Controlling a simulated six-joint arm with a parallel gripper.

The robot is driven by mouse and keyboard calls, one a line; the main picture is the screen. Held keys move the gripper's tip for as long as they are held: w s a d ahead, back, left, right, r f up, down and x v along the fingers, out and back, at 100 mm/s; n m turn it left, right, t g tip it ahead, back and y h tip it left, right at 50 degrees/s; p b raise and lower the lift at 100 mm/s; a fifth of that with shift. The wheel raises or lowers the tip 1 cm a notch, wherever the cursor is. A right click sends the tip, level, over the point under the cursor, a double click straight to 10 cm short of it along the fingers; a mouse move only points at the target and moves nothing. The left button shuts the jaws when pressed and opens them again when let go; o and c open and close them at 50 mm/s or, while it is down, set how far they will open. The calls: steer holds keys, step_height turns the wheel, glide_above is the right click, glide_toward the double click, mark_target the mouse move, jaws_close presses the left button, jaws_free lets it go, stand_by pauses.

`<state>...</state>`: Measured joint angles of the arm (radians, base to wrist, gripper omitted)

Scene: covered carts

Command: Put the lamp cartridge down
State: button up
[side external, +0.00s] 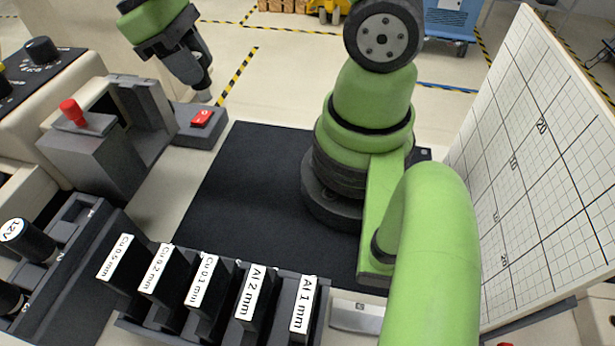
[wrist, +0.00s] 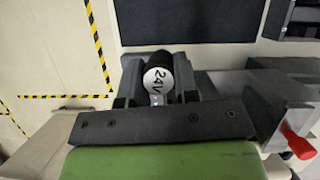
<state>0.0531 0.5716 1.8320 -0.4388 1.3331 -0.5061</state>
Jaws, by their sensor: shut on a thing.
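The lamp cartridge (wrist: 157,73), a dark cylinder with a white end marked "24V", sits between the two fingers of my gripper (wrist: 157,88) in the wrist view. The gripper is shut on it. In the side view my gripper (side external: 194,68) is at the upper left, appearing just above and behind the grey block with a red switch (side external: 202,118). The cartridge is hard to make out there. Another cylinder marked "12V" (side external: 27,239) lies in a dark rack (side external: 68,262) at the lower left. A further dark cylinder (side external: 10,298) is partly cut off below it.
A grey housing with a red knob (side external: 72,112) stands at the left; its red knob (wrist: 298,142) shows in the wrist view. Labelled Cu and Al plates (side external: 202,285) stand in a front rack. The black mat (side external: 235,200) has free room. A gridded board (side external: 545,150) stands at right.

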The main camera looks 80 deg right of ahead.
steer(key=s+a+f+n+h, duration=0.1)
steer(key=s+a+n, duration=0.1)
steer(key=s+a, duration=0.3)
steer(key=s+a+f+n, duration=0.1)
steer(key=s+a+f, duration=0.15)
steer(key=s, duration=0.55)
steer(key=shift+t, duration=0.3)
steer(key=shift+w+a+f, duration=0.1)
steer(key=shift+f, duration=2.2)
steer(key=shift+w+a+f, duration=0.1)
steer(key=shift+f, duration=2.2)
steer(key=shift+f, duration=0.1)
steer(key=o, duration=1)
